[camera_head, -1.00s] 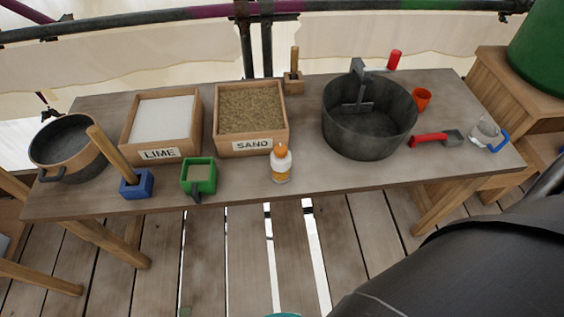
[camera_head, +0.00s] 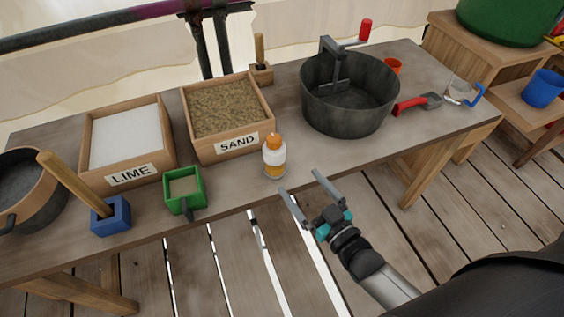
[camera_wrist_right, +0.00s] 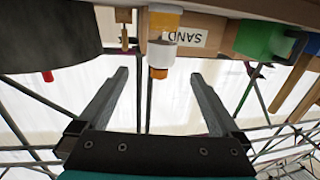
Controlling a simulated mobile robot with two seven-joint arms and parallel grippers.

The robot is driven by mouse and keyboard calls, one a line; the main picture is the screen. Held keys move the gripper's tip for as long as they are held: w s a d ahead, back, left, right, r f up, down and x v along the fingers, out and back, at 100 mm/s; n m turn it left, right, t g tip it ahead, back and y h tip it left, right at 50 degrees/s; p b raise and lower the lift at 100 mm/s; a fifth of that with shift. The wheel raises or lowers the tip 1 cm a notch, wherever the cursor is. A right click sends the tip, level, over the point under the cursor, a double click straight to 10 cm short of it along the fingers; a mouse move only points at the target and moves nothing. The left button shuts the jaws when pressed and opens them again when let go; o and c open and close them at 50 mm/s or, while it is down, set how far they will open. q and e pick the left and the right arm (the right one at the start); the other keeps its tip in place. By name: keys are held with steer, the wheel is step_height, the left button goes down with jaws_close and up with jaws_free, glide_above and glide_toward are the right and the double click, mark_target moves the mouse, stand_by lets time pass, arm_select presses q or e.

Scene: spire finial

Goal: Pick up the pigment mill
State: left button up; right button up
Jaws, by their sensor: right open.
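The likely pigment mill is a small bottle-shaped thing with an orange cap, white middle and amber base (camera_head: 275,157). It stands upright near the front edge of the table, in front of the sand box. My right gripper (camera_head: 300,182) is open and empty, just in front of and to the right of it, around the table's front edge. In the right wrist view the mill (camera_wrist_right: 162,50) shows in line with the gap between the open fingers (camera_wrist_right: 159,77), with no visible contact. My left gripper is not in view.
The wooden table (camera_head: 240,189) holds a sand box (camera_head: 225,108), a lime box (camera_head: 125,140), a green container (camera_head: 184,188), a blue block with a wooden handle (camera_head: 111,215) and a large dark pot (camera_head: 348,110). A red-handled scoop (camera_head: 410,105) lies right of the pot.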

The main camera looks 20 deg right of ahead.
mark_target(281, 157)
steer(key=x, duration=0.3)
steer(key=b+x, duration=0.1)
steer(key=x, duration=0.2)
steer(key=r+x, duration=0.1)
steer(key=x, duration=0.2)
steer(key=shift+w+a+r+b, duration=0.1)
steer(key=shift+w+b, duration=0.25)
steer(key=shift+w, duration=0.05)
steer(key=x, duration=0.3)
steer(key=b+x, duration=0.1)
steer(key=x, duration=0.1)
steer(key=shift+a+r, duration=0.1)
steer(key=shift+r, duration=0.25)
steer(key=shift+w, duration=0.15)
steer(key=c, duration=1.5)
steer(key=shift+r, duration=0.1)
